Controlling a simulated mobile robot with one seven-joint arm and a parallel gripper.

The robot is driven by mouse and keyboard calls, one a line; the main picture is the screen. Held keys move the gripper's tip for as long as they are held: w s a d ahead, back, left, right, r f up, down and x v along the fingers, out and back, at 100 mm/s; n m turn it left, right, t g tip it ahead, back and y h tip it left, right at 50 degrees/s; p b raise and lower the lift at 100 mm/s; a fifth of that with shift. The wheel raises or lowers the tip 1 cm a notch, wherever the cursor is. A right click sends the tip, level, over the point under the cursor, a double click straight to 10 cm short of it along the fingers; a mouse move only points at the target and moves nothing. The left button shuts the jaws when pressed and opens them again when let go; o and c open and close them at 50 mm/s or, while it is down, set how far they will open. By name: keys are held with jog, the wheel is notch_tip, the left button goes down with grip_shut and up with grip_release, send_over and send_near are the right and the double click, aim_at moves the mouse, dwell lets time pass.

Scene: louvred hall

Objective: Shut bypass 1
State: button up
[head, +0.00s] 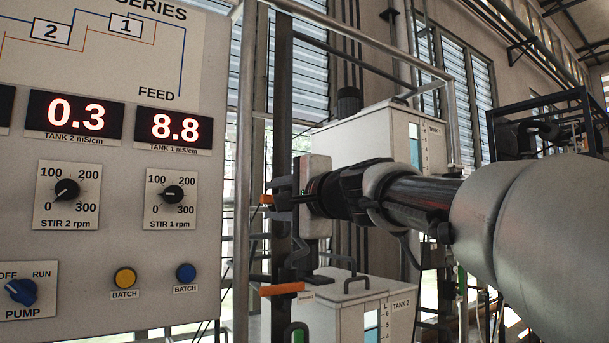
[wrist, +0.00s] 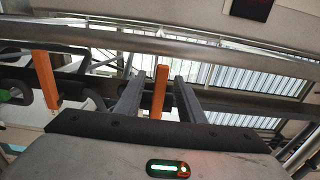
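Two orange valve levers show on dark pipework right of the panel; I cannot read a label saying which is bypass 1. The upper lever (head: 267,199) lies at my gripper's fingertips. The lower lever (head: 282,289) lies roughly level below it. My gripper (head: 285,193) reaches in from the right. In the wrist view, one orange lever (wrist: 159,92) stands between the two fingers of my gripper (wrist: 157,90), with a gap on each side. The fingers are open and look clear of it. The other orange lever (wrist: 46,80) is at the left.
The control panel (head: 115,250) with displays, knobs and buttons stands close at left. A metal rail (head: 243,160) runs upright beside it. The tank 1 box (head: 380,138) is behind my arm and the tank 2 box (head: 365,312) below.

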jog(key=b+v, duration=0.1)
jog(key=v, duration=0.6)
jog(key=shift+s, duration=0.1)
dwell(0.4)
